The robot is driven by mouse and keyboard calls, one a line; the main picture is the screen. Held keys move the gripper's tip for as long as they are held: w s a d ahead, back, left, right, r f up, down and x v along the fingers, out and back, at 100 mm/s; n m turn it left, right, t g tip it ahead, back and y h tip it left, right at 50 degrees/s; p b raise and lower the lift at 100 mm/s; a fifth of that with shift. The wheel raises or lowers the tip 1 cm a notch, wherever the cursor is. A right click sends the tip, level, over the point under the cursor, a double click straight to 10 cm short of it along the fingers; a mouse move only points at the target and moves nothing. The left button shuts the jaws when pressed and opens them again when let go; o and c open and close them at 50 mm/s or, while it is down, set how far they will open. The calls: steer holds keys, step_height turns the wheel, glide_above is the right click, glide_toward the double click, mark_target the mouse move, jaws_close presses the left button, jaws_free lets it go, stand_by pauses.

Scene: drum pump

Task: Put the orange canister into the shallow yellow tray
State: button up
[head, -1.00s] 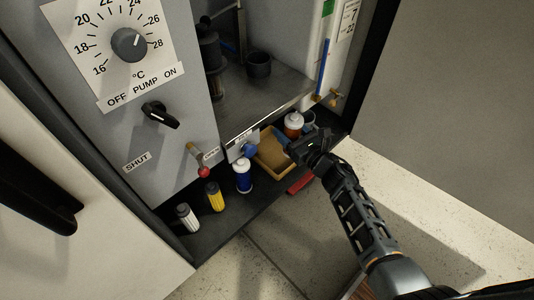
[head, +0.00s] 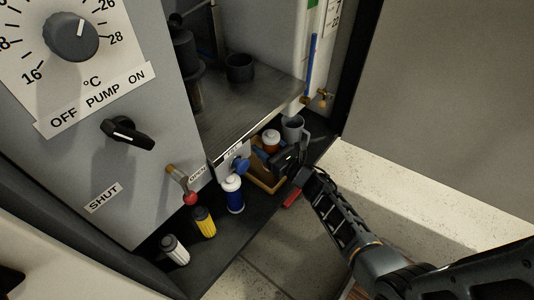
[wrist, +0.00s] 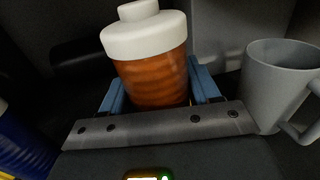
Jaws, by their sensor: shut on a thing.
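The orange canister (head: 271,143) with a white lid is held upright or slightly tilted between the blue fingers of my gripper (head: 276,153). In the wrist view the canister (wrist: 152,72) fills the space between the fingers of my gripper (wrist: 158,85). The shallow yellow tray (head: 266,187) is on the dark shelf below, partly hidden by my gripper and the blue knob. The canister shows at the tray's far side in the head view. I cannot tell how high it is above the tray.
A grey mug (head: 293,128) stands right of the canister. A blue bottle with a white cap (head: 233,195) stands left of the tray, with yellow (head: 203,222) and white (head: 174,250) containers further left. A blue knob (head: 240,166) juts out near the tray. A red thing (head: 292,198) lies in front.

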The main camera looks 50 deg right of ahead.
steer(key=shift+f+b, duration=0.35)
steer(key=shift+f, duration=0.75)
steer(key=shift+f, duration=0.1)
steer(key=o, duration=1.4)
steer(key=shift+c, duration=0.2)
